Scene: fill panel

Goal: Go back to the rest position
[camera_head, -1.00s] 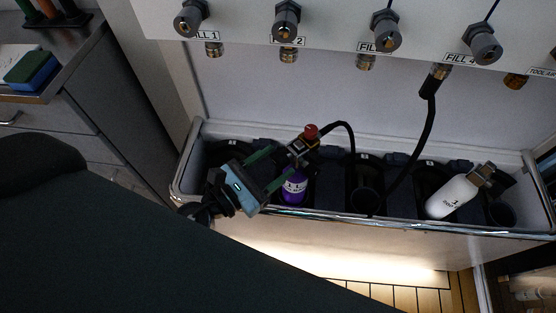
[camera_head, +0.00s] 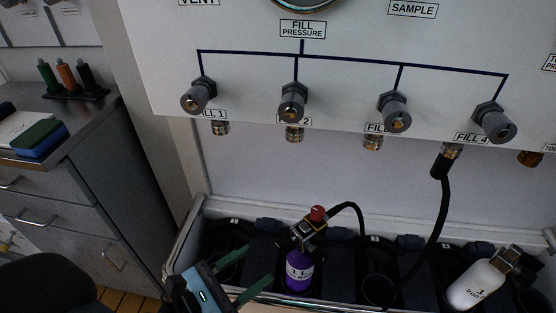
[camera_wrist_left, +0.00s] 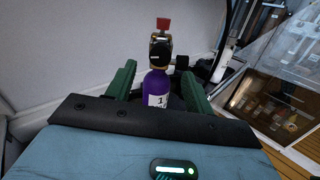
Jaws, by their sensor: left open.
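My left gripper (camera_head: 240,277) is open at the lower middle of the head view, its two green fingers pointing up and right toward a purple bottle (camera_head: 299,274). The bottle stands upright in the rack (camera_head: 183,256) and has a valve with a red knob on top. In the left wrist view the same purple bottle (camera_wrist_left: 157,88) shows beyond and between the open fingers (camera_wrist_left: 156,80), and the gap between them looks empty. A black hose runs from the bottle's valve. My right gripper is not in view.
A white bottle (camera_head: 475,284) leans in the rack at the right. A black hose (camera_head: 444,210) hangs from the FILL 4 fitting. The fill panel (camera_head: 345,85) with several grey knobs stands above the rack. A grey drawer cabinet (camera_head: 70,190) with a blue-green sponge (camera_head: 40,139) is at left.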

